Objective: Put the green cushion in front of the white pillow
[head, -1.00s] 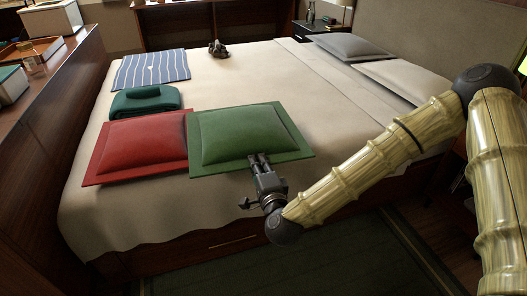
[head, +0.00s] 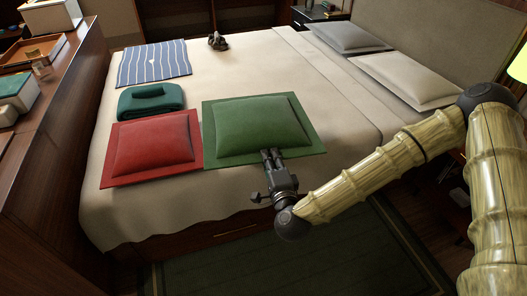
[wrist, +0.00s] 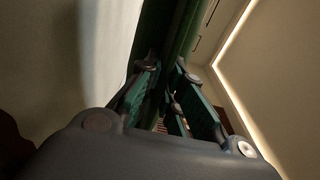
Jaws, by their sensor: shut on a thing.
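The green cushion (head: 262,128) is a flat square with a wide flange, at the near edge of the bed in the head view. My gripper (head: 272,158) is shut on its near edge. In the wrist view, the cushion's green cloth (wrist: 172,45) runs up from between my gripper's fingers (wrist: 172,100). The white pillow (head: 405,78) lies at the head end of the bed, at the right, nearer to me than a grey pillow. The green cushion is well to the left of it. Whether the cushion touches the bed is hard to tell.
A red cushion (head: 152,147) lies just left of the green one. Behind it are a folded teal towel (head: 150,102) and a blue striped cushion (head: 153,64). A grey pillow (head: 347,37) and a small dark object (head: 218,41) lie farther back. The bed's middle (head: 290,75) is clear.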

